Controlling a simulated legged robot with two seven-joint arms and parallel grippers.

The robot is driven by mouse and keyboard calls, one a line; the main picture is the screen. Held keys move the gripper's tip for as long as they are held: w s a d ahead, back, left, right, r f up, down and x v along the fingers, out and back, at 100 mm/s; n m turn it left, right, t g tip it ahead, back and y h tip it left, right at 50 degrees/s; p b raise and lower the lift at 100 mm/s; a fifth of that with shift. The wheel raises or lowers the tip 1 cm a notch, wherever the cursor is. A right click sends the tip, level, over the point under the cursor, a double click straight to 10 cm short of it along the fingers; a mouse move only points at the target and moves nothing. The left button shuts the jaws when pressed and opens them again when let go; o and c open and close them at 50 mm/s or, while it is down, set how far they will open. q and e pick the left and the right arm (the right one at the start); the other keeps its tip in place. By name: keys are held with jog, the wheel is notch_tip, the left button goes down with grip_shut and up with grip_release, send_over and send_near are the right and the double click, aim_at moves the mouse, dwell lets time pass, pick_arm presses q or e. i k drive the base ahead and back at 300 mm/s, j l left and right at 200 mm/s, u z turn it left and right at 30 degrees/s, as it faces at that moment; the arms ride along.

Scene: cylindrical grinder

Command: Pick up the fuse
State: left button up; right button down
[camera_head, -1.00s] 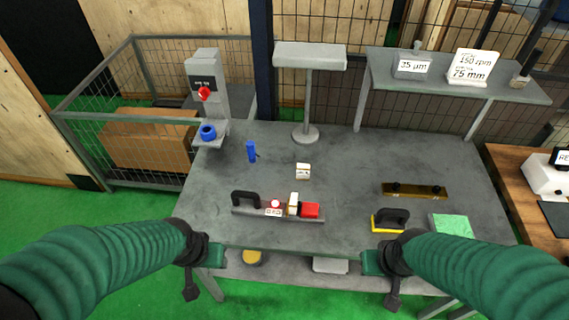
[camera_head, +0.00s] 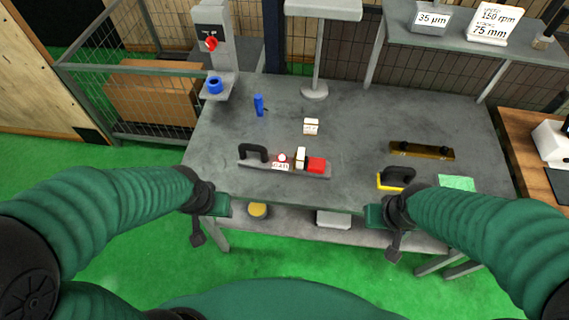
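No thing is plainly marked as a fuse. A small white block (camera_head: 311,126) with a printed face stands on the grey table (camera_head: 355,115), and an upright blue cylinder (camera_head: 259,105) stands to its left. I cannot tell which, if either, is the fuse. In front is a bar fixture (camera_head: 318,171) with a black handle, a labelled dial, a pale block and a red block. My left gripper (camera_head: 203,222) is at the table's front left edge, and my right gripper (camera_head: 388,228) is at the front right edge. Both are apart from these things; their fingers are too unclear to read.
A grey post with a red knob (camera_head: 211,43) and a blue ring (camera_head: 214,85) stands at the back left. A lamp-like stand (camera_head: 315,91) is at the back. A brass bar (camera_head: 421,150), a black-handled yellow tool (camera_head: 397,178) and a green pad (camera_head: 456,182) lie right.

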aim_at(300, 158)
jog(key=i+u, duration=0.25)
jog(key=u, duration=0.2)
jog(key=i+u, duration=0.25)
jog(key=u, duration=0.25)
